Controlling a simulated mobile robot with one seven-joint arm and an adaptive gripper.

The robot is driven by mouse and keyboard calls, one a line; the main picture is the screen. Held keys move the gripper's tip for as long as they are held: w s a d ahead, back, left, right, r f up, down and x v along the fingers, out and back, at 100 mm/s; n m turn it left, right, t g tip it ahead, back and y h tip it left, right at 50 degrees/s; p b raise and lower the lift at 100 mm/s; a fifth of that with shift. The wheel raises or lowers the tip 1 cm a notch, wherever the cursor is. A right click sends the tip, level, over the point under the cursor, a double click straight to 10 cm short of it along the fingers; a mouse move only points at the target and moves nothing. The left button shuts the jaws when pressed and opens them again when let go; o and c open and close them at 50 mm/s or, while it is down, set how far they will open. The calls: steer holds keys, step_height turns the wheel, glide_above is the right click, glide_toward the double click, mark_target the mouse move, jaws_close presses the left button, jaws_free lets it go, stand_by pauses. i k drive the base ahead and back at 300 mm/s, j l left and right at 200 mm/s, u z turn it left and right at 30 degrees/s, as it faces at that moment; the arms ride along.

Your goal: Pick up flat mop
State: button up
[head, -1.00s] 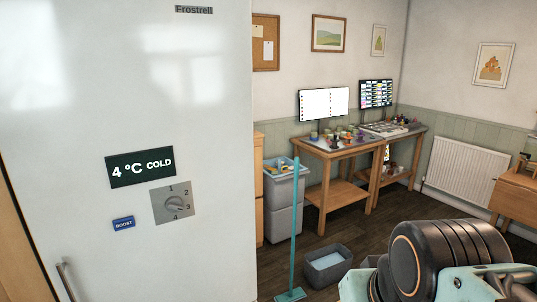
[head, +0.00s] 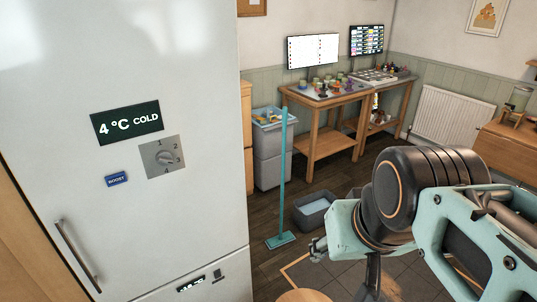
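The flat mop (head: 283,180) is in the head view, a teal pole standing upright with a flat teal head on the floor. It stands just right of the fridge and in front of a grey bin. My arm fills the lower right of the view. My gripper's fingers cannot be made out clearly, so whether it is open or shut does not show. Nothing of mine is seen touching the mop, and there is a visible gap between it and my arm.
A large white fridge (head: 130,60) fills the left side. A grey tub (head: 313,212) sits on the floor right of the mop. A grey bin (head: 268,165) and wooden tables (head: 325,145) stand behind. A round wooden top (head: 303,296) shows at the bottom edge.

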mark_target(283, 238)
steer(key=z, duration=0.4)
steer(key=i+l, duration=0.1)
steer(key=l, duration=0.75)
steer(key=i+l+u, duration=0.1)
steer(key=l, duration=0.75)
steer(key=i+l, duration=0.15)
steer(key=l, duration=0.2)
steer(key=i+l+u, duration=0.15)
steer(key=l, duration=0.25)
steer(key=i+l+u, duration=0.1)
steer(key=i+l, duration=0.4)
steer(key=l, duration=0.2)
steer(key=i+l+u, duration=0.15)
steer(key=i, duration=0.3)
steer(key=i+l+u, duration=0.15)
steer(key=i+l, duration=0.2)
steer(key=i, duration=0.1)
